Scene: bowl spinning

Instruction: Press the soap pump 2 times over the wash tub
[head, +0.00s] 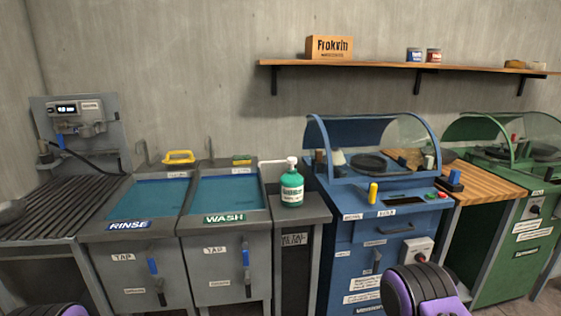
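The soap pump (292,185) is a green bottle with a pale label and a white pump head. It stands upright on a small grey stand just right of the wash tub (228,217). Its white spout points left, toward the tub's right edge. The wash tub is grey, labelled WASH, with blue-green water inside. Only purple and black parts of my arms show, at the bottom left edge and the bottom right. Neither gripper can be seen.
The rinse tub (128,226) adjoins the wash tub on the left, beside a slatted drainboard (60,207). A blue machine (385,235) with a clear hood stands right of the soap. A wooden counter (478,183) and a green machine (510,240) are farther right.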

